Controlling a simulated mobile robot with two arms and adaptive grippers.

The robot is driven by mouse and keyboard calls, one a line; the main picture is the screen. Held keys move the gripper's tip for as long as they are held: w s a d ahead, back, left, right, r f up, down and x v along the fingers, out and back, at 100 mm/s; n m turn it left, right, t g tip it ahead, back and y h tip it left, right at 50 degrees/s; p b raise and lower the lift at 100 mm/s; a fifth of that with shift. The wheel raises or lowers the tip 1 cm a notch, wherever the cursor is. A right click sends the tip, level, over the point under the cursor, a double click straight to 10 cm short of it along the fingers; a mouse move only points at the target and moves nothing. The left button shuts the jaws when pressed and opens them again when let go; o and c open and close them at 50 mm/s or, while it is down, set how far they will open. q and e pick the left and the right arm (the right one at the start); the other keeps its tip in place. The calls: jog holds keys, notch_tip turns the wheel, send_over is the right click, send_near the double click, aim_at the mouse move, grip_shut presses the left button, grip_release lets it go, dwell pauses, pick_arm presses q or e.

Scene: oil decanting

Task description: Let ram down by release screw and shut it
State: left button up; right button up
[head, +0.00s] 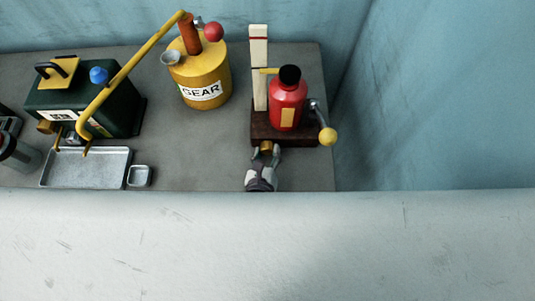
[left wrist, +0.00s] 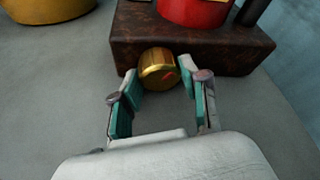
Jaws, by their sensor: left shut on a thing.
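The red jack (head: 287,103) stands on a dark brown base block (head: 300,138) at the right of the bench. Its black top (head: 289,75) is near a yellow pointer (head: 268,71) beside a white post (head: 259,48) with a red line. The brass release screw (head: 266,147) sticks out of the block's front; in the left wrist view its knob (left wrist: 158,69) shows a red mark. My left gripper (head: 265,155) is shut on this knob, with one teal-padded finger on each side. My right gripper is not in view.
A lever with a yellow ball (head: 327,137) hangs at the jack's right. A yellow GEAR can (head: 203,82) and a dark green box (head: 98,105) stand to the left. A metal tray (head: 85,182) lies at the front left. A blue wall (head: 440,95) bounds the right.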

pick_arm(q)
jog(key=o, duration=1.1)
jog(key=shift+o, duration=0.2)
jog(key=v, duration=1.2)
